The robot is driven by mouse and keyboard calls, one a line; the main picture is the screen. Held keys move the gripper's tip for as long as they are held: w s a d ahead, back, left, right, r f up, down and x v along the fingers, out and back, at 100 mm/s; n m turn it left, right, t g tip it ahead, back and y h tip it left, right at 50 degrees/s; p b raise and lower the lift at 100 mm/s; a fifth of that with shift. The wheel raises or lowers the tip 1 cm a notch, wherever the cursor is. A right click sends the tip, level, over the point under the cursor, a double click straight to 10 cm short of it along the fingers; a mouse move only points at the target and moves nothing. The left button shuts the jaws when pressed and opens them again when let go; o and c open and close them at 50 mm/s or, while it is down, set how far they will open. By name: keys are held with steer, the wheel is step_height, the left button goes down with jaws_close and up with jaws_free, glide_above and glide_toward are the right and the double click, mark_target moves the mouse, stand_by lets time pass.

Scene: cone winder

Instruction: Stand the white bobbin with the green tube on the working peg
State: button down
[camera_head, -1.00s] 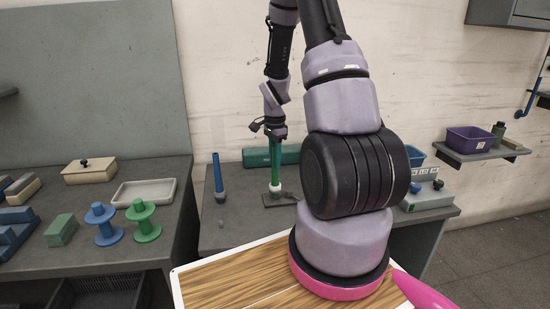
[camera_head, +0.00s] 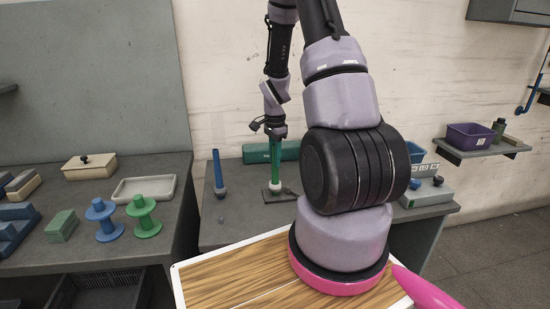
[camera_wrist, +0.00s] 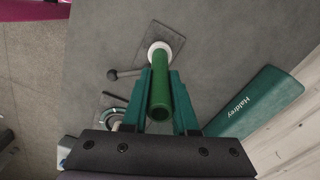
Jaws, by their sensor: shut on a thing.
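The white bobbin (camera_head: 276,187) with its upright green tube (camera_head: 276,155) is at the dark base plate (camera_head: 291,196) on the middle bench. My gripper (camera_head: 274,131) is shut on the upper part of the green tube. In the wrist view the green tube (camera_wrist: 161,95) sits between the two green fingers (camera_wrist: 160,112), with the white bobbin (camera_wrist: 159,46) at its far end over the plate (camera_wrist: 188,48). The working peg itself is not visible; the bobbin and tube cover that spot. I cannot tell whether the bobbin rests on the plate or hangs just above it.
A blue upright tube (camera_head: 218,170) stands left on the same bench, and a green case (camera_head: 256,154) lies behind. A dark round-headed lever (camera_wrist: 113,74) lies beside the plate. Blue (camera_head: 102,220) and green (camera_head: 144,216) spools stand on the left bench.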

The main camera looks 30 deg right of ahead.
steer(key=c, duration=0.6)
jaws_free()
step_height(320, 180, up, 11)
steer(key=shift+f, duration=0.1)
